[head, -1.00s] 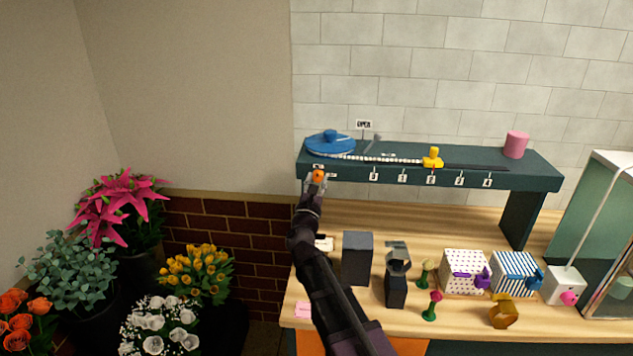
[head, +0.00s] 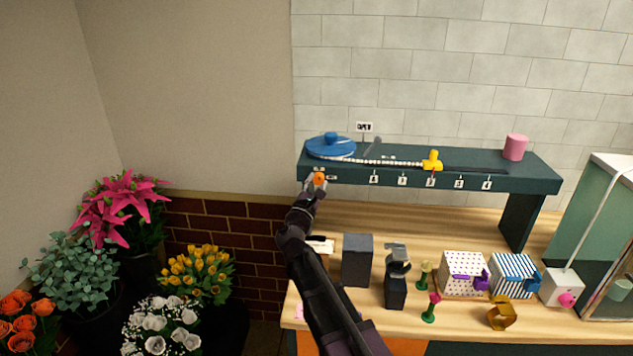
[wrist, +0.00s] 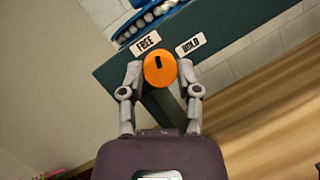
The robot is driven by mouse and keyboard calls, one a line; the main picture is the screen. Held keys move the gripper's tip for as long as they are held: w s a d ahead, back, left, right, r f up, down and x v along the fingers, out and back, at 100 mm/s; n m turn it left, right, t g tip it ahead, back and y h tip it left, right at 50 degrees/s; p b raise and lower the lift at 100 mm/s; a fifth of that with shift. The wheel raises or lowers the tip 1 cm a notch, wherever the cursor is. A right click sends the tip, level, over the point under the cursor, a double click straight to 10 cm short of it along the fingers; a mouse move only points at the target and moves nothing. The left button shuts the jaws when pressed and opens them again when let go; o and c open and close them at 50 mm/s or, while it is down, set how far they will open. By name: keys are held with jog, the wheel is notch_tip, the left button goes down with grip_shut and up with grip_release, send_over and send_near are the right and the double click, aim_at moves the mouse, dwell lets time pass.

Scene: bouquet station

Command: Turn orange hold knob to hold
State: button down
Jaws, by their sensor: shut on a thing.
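The orange hold knob (wrist: 160,70) is on the front face of the dark teal shelf (head: 400,180), near its left end. It also shows in the head view (head: 319,178). My gripper (wrist: 161,74) is shut on the knob, one finger on each side. A dark mark on the knob's face points towards the shelf's top edge, between the FREE label (wrist: 145,42) and the HOLD label (wrist: 191,44). I cannot tell which label it is nearer to.
A blue disc (head: 331,148), a white beaded strip (head: 385,160) and a yellow slider (head: 432,160) are on the shelf. Below, the wooden bench holds a dark block (head: 357,260) and several boxes. Flowers (head: 120,210) stand at left.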

jog(key=m, duration=0.1)
jog(key=m+g+p, duration=0.1)
jog(key=m, duration=0.1)
jog(key=m+h+p, duration=0.1)
jog(key=shift+w+a+r+m+g, duration=0.1)
jog(key=shift+a+r+m+g, duration=0.05)
jog(key=shift+r+m+g, duration=0.15)
jog(key=m+g+p, duration=0.1)
jog(key=m+p, duration=0.1)
jog(key=m, duration=0.2)
jog(key=shift+r, duration=0.1)
jog(key=m+g+p, duration=0.1)
jog(key=m+p, duration=0.1)
jog(key=m, duration=0.1)
jog(key=shift+r+g+p, duration=0.1)
jog(key=shift+g+p, duration=0.2)
jog(key=shift+g, duration=0.1)
jog(key=shift+m+g+y+p, duration=0.35)
jog(key=shift+m+p, duration=0.45)
jog(key=shift+m, duration=0.5)
jog(key=shift+c, duration=1.5)
grip_release()
jog(key=shift+f+b, duration=0.3)
